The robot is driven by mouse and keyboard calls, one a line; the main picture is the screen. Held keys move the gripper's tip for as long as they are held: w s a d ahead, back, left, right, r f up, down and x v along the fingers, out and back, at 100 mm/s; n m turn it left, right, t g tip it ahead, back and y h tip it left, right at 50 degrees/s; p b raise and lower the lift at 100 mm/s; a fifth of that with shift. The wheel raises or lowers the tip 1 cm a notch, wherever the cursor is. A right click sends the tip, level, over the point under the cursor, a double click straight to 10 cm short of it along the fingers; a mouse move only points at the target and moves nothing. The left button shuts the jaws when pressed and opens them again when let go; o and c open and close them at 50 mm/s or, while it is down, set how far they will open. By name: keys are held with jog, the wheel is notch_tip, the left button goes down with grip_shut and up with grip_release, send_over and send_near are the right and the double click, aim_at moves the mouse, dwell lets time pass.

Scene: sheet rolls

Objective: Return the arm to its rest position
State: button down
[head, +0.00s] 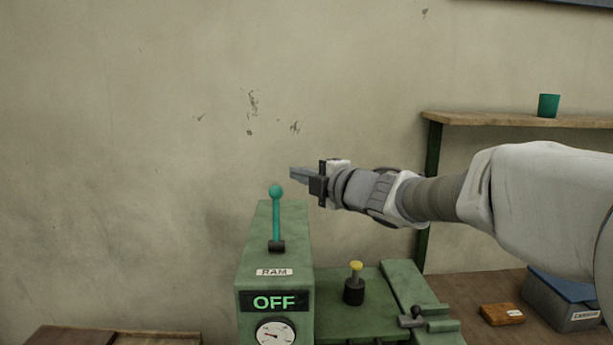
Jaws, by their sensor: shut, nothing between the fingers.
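My gripper (300,174) is at the end of my arm, which reaches in from the right. Its fingers are shut with nothing between them and point left. In the picture it sits above and to the right of a teal-knobbed lever (276,215). It appears apart from the lever. The lever stands upright on a green machine (260,252) with a "RAM" label (274,272) and a lit "OFF" display (274,302).
A yellow-topped black knob (354,284) stands on the machine's bed, with a small black-knobbed handle (411,317) at its right. A wooden shelf (480,119) holds a green cup (548,105). An orange-brown block (501,314) and a blue-lidded grey box (562,306) lie lower right.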

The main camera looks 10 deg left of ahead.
jog(key=s+d+f+m+h, duration=0.2)
jog(key=s+d+m+h, duration=0.15)
jog(key=d+m, duration=0.35)
jog(key=s+d+f+m+t+h, duration=0.1)
jog(key=s+d+m+h, duration=0.3)
jog(key=d, duration=0.5)
jog(key=s+d+f+m+h, duration=0.2)
jog(key=s+d+m+h, duration=0.1)
jog(key=d+m+h, duration=0.4)
jog(key=s+d+f+m+g, duration=0.1)
jog(key=s+f+m+g, duration=0.1)
jog(key=s, duration=0.5)
jog(key=s+d+f+m+g+y, duration=0.1)
jog(key=s+d+f+m+g, duration=0.1)
jog(key=s+f+m, duration=0.2)
jog(key=s+d+f+m+g+y, duration=0.1)
jog(key=s+d+f+m+g, duration=0.1)
jog(key=s+f, duration=0.4)
jog(key=s+m+g, duration=0.1)
jog(key=s, duration=0.3)
jog(key=shift+s+f, duration=0.15)
jog(key=shift+f, duration=0.25)
